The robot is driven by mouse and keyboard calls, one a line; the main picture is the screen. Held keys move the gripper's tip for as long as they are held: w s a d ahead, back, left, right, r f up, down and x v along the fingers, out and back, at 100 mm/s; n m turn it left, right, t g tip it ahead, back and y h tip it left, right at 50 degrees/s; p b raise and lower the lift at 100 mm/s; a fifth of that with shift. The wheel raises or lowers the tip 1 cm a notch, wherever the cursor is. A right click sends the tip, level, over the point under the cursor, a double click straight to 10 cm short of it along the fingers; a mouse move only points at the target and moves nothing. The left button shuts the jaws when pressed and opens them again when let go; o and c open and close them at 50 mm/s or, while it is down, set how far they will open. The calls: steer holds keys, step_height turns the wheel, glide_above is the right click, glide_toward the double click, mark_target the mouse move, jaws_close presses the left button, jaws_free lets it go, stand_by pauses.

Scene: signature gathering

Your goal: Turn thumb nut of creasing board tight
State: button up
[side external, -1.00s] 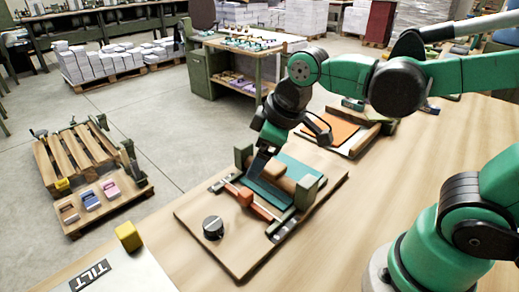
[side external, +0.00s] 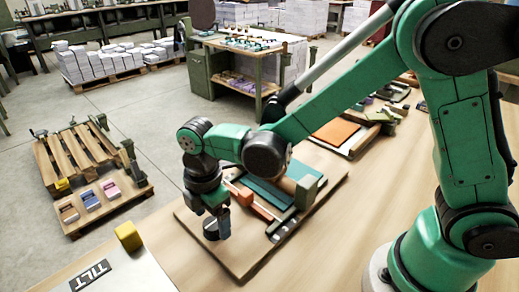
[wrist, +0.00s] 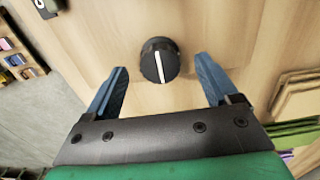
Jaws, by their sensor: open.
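The thumb nut is a round black knob (wrist: 160,60) with a white line across its top. It sits on the wooden creasing board (side external: 252,262) near the board's left corner. In the side external view the knob (side external: 209,231) is partly hidden behind my gripper. My gripper (wrist: 163,88) is open, and its two blue fingers stand apart to the left and right of the knob in the wrist view. The knob shows a little beyond the line between the fingertips, with clear gaps on both sides. I cannot tell the exact height of the fingertips over the board.
On the board lie a teal sheet (side external: 266,192), an orange-red bar and a green end block (side external: 306,191). Another board with an orange sheet (side external: 337,131) stands behind.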

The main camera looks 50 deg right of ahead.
steer(key=shift+f, duration=0.35)
jaws_close()
